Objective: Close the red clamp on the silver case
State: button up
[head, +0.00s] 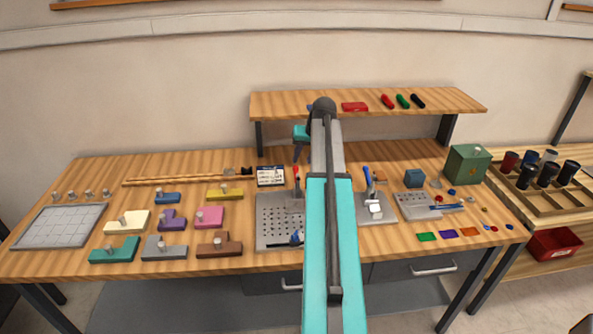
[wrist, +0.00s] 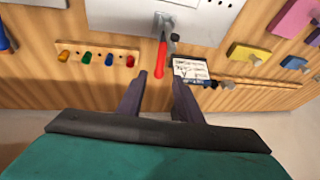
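The red clamp handle (wrist: 161,58) shows in the wrist view, pointing from its metal mount toward my gripper. A dark tip (wrist: 174,38) stands beside it. The mount sits at the edge of a silver plate-like body (wrist: 205,22), seen only in part. In the head view the red handle (head: 296,171) stands up behind the perforated silver plate (head: 268,212). My gripper (wrist: 159,79) is open. Its two dark fingers lie either side of the handle's line, with the handle's end near the tips; contact cannot be told. The gripper (head: 297,156) also shows in the head view, below the shelf.
A card with writing (wrist: 194,68) lies right of the handle. A wooden strip with coloured knobs (wrist: 97,57) lies to its left. The raised shelf (head: 275,104) is behind my gripper. Another silver fixture (head: 388,214) stands right of my arm, which hides the bench between.

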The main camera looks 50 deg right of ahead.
aim_at(296, 171)
jog(key=shift+p+x, duration=1.35)
jog(key=shift+x, duration=3.4)
grip_shut()
